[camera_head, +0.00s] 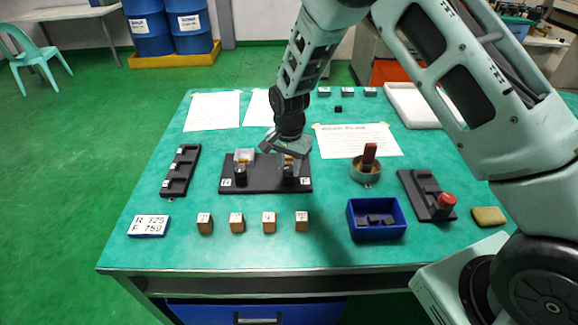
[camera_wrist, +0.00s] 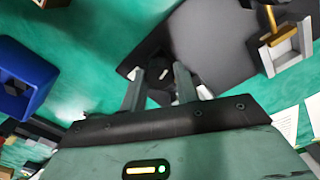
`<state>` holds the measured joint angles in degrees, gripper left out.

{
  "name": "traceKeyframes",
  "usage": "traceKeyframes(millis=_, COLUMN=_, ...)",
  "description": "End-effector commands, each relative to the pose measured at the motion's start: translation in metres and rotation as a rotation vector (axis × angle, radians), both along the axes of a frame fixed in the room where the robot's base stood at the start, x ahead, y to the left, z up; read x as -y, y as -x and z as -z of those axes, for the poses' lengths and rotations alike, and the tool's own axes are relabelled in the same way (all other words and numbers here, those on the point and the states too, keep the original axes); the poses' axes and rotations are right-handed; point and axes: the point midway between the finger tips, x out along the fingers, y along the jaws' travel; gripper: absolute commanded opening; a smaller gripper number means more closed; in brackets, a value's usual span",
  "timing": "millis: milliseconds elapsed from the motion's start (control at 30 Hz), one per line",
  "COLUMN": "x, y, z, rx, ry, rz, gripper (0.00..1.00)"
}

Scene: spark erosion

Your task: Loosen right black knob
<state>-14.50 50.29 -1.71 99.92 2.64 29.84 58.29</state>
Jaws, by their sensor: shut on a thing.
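The black base plate (camera_head: 262,186) lies on the green table and carries two small fixtures, each with a black knob at its front. The left black knob (camera_head: 239,175) stands clear. The right black knob (camera_head: 288,171) is partly hidden under my gripper (camera_head: 291,163). In the wrist view my gripper (camera_wrist: 160,88) points down, with its two grey fingers on either side of the right black knob (camera_wrist: 158,72), shut on it. A light mark shows on the knob's top. The other fixture, a grey block with a brass part (camera_wrist: 283,43), shows at the upper right.
Several brown blocks (camera_head: 237,226) stand in front of the plate. A blue bin (camera_head: 377,230) and a red-button box (camera_head: 428,196) are to the right, with a round cup (camera_head: 366,172) behind. A black tray (camera_head: 181,171) lies left. Papers (camera_head: 357,140) lie behind.

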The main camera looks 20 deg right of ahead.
Motion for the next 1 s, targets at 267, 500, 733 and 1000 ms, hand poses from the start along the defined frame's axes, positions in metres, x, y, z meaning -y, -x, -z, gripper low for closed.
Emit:
traceKeyframes(millis=267, x=0.0000, y=-0.0006, z=-0.0003, rx=0.002, ry=-0.001, rz=-0.264, gripper=0.08)
traceKeyframes(millis=500, x=0.0002, y=-0.0008, z=-0.0006, rx=0.002, ry=-0.001, rz=-0.490, gripper=0.08)
traceKeyframes(millis=733, x=0.0002, y=-0.0008, z=-0.0009, rx=0.002, ry=-0.001, rz=-0.709, gripper=0.08)
traceKeyframes(millis=1000, x=0.0002, y=-0.0008, z=-0.0012, rx=0.002, ry=-0.001, rz=-0.957, gripper=0.08)
